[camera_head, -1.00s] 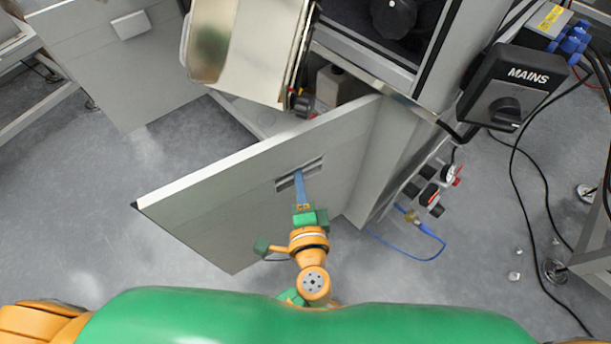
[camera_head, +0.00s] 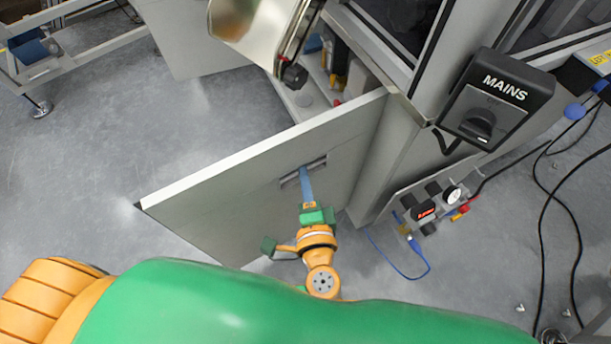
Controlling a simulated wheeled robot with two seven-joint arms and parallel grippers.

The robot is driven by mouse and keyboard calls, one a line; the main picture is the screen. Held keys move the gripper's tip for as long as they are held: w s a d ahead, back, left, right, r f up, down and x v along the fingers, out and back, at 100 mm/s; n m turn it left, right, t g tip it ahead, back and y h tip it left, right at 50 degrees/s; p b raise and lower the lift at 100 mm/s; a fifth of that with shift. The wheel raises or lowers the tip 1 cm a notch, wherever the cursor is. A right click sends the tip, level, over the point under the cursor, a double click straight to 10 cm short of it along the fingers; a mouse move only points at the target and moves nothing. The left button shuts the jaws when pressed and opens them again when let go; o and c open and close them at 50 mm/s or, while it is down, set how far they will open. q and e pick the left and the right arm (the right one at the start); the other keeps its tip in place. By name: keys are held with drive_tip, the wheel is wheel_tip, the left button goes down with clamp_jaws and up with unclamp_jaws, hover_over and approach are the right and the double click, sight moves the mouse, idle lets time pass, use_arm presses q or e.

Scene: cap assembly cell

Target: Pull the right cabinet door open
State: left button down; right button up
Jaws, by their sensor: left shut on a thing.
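The right cabinet door (camera_head: 235,195) is a grey panel in the middle of the head view. It stands swung out at an angle from the cabinet (camera_head: 400,150), with its free edge to the left. My left gripper (camera_head: 304,176) is shut on the handle in the door's slot (camera_head: 318,164). Its blue fingers reach into the slot, and they partly hide the handle. My right gripper is out of view.
The other grey door (camera_head: 200,45) stands open at the top. A black MAINS switch box (camera_head: 492,105) sits on the cabinet's right side, above a gauge panel (camera_head: 430,208). A blue hose and black cables hang at the right. Grey floor is clear left of the door.

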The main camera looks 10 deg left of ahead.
use_arm(q)
drive_tip(key=c, duration=1.2)
unclamp_jaws()
drive_tip(key=shift+w+d, duration=0.1)
drive_tip(key=v, duration=0.7)
